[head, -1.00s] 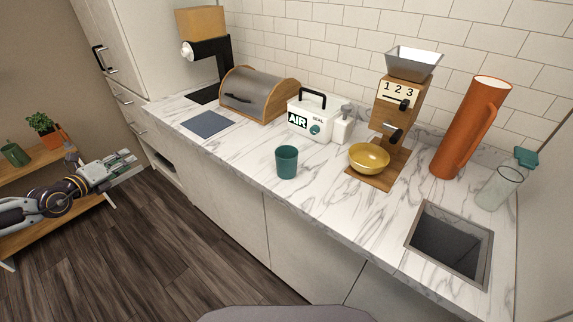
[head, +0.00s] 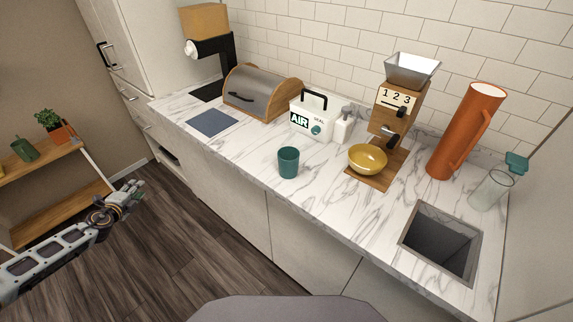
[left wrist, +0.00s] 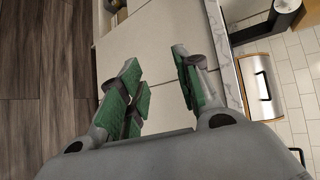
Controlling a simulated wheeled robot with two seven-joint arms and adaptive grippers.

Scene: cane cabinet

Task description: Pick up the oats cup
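A teal cup (head: 288,162) stands upright on the marble counter (head: 262,152), near its front edge; no oats label can be read on it. My left gripper (head: 132,190) is at the left of the head view, low over the floor and well away from the cup. In the left wrist view its green-padded fingers (left wrist: 157,80) are apart with nothing between them. The cup is not seen in that view. My right gripper is not in view.
A gold bowl (head: 367,159) sits under the dispenser (head: 392,103) right of the cup. A white AIR box (head: 311,118) and soap bottle (head: 344,126) stand behind it. A sink (head: 440,243) is at the right. Counter around the cup is clear.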

